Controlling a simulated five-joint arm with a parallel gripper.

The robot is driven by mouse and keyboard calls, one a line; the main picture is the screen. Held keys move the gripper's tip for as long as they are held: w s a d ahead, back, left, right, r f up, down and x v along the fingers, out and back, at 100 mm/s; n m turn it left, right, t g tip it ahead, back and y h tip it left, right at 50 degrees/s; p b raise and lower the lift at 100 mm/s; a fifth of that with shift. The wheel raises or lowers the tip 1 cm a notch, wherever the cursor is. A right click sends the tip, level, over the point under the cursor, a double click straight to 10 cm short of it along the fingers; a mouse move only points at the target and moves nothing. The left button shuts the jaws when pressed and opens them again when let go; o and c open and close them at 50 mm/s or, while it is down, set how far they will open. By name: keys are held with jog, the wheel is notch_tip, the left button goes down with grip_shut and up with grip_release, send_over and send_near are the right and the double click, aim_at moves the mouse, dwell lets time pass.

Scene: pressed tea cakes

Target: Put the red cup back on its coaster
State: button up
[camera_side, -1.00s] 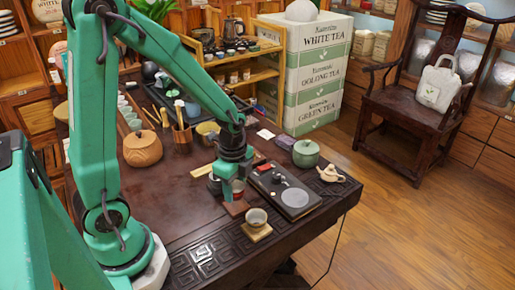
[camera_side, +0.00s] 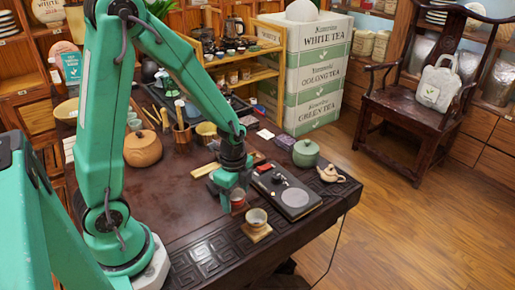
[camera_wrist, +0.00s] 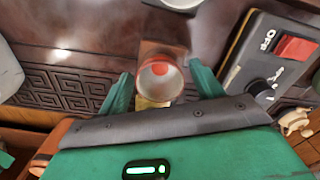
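The red cup (camera_side: 238,199) stands upright near the front of the dark table, beside the scale. My gripper (camera_wrist: 160,84) is low at the cup, one finger on each side, with small gaps between fingers and cup. In the side view my gripper (camera_side: 231,196) partly hides the cup.
A pale cup (camera_side: 256,217) stands on a light wooden coaster (camera_side: 257,235) close in front. The black scale (camera_side: 290,196) lies to the right, with a small teapot (camera_side: 331,174) and a green lidded jar (camera_side: 305,153) beyond.

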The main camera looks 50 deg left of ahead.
jog(key=shift+r, duration=0.15)
notch_tip(320, 180, up, 12)
dwell(1.0)
dwell(0.5)
jog(key=s+d+r+n+t, duration=0.2)
jog(key=s+r+n+t, duration=0.3)
jog(key=n, duration=0.8)
jog(key=s+r, duration=0.3)
jog(key=r, duration=0.1)
jog(key=shift+d+r+n+t, duration=0.25)
jog(key=shift+r+n+t, duration=0.05)
jog(key=shift+r, duration=0.1)
